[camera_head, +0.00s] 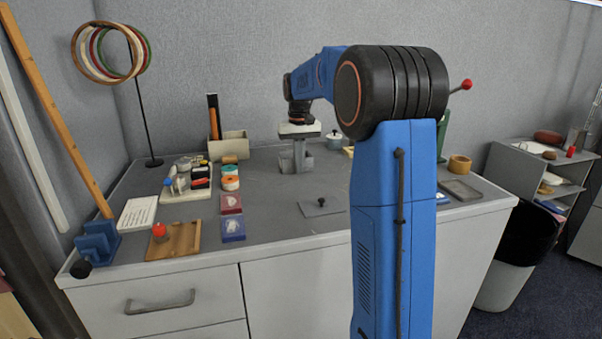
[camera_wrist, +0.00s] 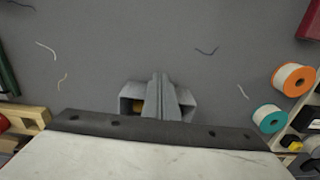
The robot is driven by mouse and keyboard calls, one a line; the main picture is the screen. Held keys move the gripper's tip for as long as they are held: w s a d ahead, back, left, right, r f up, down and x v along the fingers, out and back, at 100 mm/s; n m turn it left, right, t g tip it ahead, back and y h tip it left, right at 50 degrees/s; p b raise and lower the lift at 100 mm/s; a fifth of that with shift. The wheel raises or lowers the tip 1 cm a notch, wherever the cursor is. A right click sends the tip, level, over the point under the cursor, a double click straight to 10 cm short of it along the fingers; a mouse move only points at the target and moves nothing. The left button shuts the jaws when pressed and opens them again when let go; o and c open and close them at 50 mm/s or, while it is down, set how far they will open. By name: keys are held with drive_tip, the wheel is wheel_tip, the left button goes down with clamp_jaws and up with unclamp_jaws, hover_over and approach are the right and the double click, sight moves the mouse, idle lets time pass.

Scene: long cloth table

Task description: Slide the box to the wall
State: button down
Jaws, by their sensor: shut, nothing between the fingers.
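A small grey open box (camera_head: 306,160) stands on the grey table top, behind and around my gripper (camera_head: 298,168) in the head view. In the wrist view the box (camera_wrist: 130,100) shows on both sides of my gripper's fingers (camera_wrist: 160,82), with something orange-brown inside it. The fingers are shut together, pointing down in front of the box, with nothing between them. They hide its middle, and I cannot tell if they touch it. The grey wall (camera_head: 240,70) rises along the table's back edge, behind the box.
A beige crate (camera_head: 235,145) stands against the wall to the left. Spools (camera_head: 230,183) and a parts tray (camera_head: 186,194) are left of the box. A grey plate with a knob (camera_head: 321,207) lies nearer the front. My arm hides part of the right side. Loose threads (camera_wrist: 207,51) lie on the table.

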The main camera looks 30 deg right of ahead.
drive_tip(key=shift+w+d, duration=0.25)
drive_tip(key=shift+w, duration=0.5)
drive_tip(key=shift+w+d, duration=0.25)
drive_tip(key=shift+w, duration=0.55)
drive_tip(key=shift+w+d, duration=0.25)
drive_tip(key=shift+w, duration=0.5)
drive_tip(key=shift+w+d, duration=0.35)
drive_tip(key=shift+w, duration=0.75)
drive_tip(key=shift+w+d, duration=0.4)
drive_tip(key=shift+w, duration=0.75)
drive_tip(key=shift+w+d, duration=0.35)
drive_tip(key=shift+w, duration=0.75)
drive_tip(key=shift+w, duration=0.15)
drive_tip(key=shift+w+d, duration=0.25)
drive_tip(key=shift+w, duration=0.55)
drive_tip(key=shift+w+d, duration=0.3)
drive_tip(key=shift+w, duration=0.45)
drive_tip(key=shift+w+d, duration=0.25)
drive_tip(key=shift+w, duration=0.55)
drive_tip(key=shift+s, duration=0.15)
drive_tip(key=shift+s+a, duration=0.35)
drive_tip(key=shift+s, duration=0.55)
drive_tip(key=shift+r, duration=0.1)
